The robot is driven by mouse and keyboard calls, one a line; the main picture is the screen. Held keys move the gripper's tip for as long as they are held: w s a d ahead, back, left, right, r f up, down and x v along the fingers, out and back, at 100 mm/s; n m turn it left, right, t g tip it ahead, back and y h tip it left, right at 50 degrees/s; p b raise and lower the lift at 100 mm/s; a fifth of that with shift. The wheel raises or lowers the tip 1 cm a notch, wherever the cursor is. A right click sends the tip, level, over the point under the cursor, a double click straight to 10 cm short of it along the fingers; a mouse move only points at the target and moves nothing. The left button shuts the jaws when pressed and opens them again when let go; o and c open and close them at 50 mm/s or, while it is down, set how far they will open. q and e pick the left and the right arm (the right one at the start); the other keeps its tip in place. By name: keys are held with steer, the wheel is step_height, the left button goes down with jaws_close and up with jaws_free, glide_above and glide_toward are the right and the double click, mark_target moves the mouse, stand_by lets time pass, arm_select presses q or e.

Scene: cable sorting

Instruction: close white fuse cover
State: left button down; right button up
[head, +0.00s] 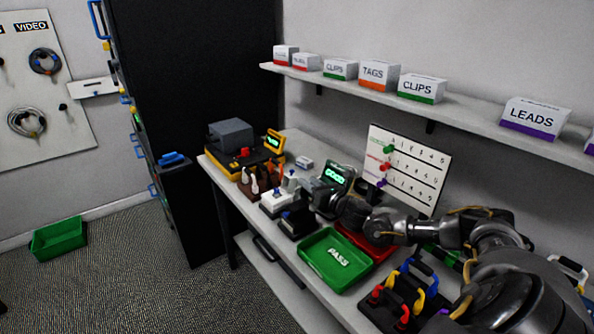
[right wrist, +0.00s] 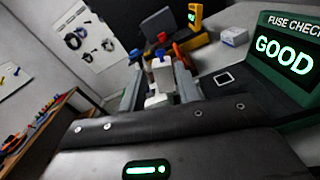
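A white block that looks like the fuse cover (head: 274,201) sits on a dark base on the bench, left of my right gripper. My right gripper (head: 312,200) reaches in from the right, low over the bench beside the green-lit checker. In the right wrist view its two fingers (right wrist: 160,92) stand apart, with white parts and a blue-topped piece (right wrist: 162,70) seen between and beyond them. I cannot tell whether a finger touches the white cover or how far its lid stands open. My left gripper is not in view.
The fuse checker (right wrist: 287,50) reads GOOD, close to the right of my gripper. A green PASS tray (head: 325,275) and a red tray (head: 381,253) lie in front. A yellow tester (head: 274,142) stands behind. A shelf (head: 450,110) with labelled boxes runs along the wall.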

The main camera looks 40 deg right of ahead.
mark_target(292, 170)
steer(key=w+p, duration=0.1)
steer(key=w, duration=0.9)
steer(key=shift+d+p, duration=0.1)
steer(key=shift+p, duration=0.3)
steer(key=shift+c, duration=0.2)
jaws_close()
